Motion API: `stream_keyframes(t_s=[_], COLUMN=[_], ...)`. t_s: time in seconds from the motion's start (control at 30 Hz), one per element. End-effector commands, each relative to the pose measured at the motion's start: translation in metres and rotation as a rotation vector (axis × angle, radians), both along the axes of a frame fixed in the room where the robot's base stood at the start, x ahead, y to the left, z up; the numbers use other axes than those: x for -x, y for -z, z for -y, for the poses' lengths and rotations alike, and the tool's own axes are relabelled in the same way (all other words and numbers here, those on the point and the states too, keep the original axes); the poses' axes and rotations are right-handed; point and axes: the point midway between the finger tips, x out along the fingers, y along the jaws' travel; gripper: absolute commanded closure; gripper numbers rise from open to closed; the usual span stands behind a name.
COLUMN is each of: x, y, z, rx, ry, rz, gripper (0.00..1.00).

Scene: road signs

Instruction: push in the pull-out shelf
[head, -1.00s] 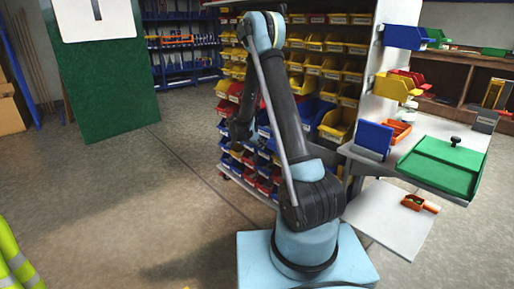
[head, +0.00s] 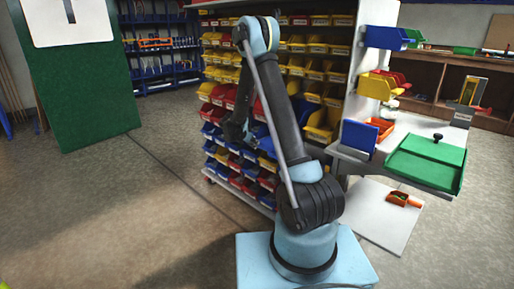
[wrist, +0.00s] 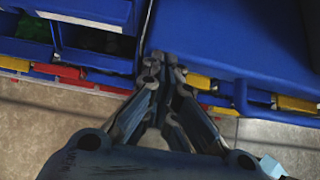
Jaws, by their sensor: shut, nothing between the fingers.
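The pull-out shelf (head: 372,218) is a flat white panel. In the head view it sticks out low at the right, below the worktop (head: 395,140). A small orange scoop-like container (head: 402,199) lies on it. My gripper (head: 234,134) is left of the shelf and well apart from it, in front of the bin rack. In the wrist view my gripper (wrist: 164,66) is shut and empty, with its fingertips in front of blue bins. The shelf cannot be made out in the wrist view.
A tall rack of yellow, red and blue bins (head: 322,118) stands close beyond my arm. A green tray (head: 428,163) sits on the worktop's front edge, above the shelf. A green board (head: 83,90) stands at the left. The floor at the left is clear.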

Motion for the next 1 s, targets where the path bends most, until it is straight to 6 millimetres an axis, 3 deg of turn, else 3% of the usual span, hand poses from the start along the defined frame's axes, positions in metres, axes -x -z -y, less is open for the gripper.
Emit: stream_keyframes(t_s=[0.4, 0.67, 1.0], x=[0.000, 0.017, 0.047], y=[0.000, 0.001, -0.045], z=[-0.003, -0.026, -0.060], rx=[0.000, -0.001, 0.000], ry=[-0.001, 0.001, 0.004], rz=[0.001, -0.001, -0.001], gripper=[1.00, 1.00, 1.00])
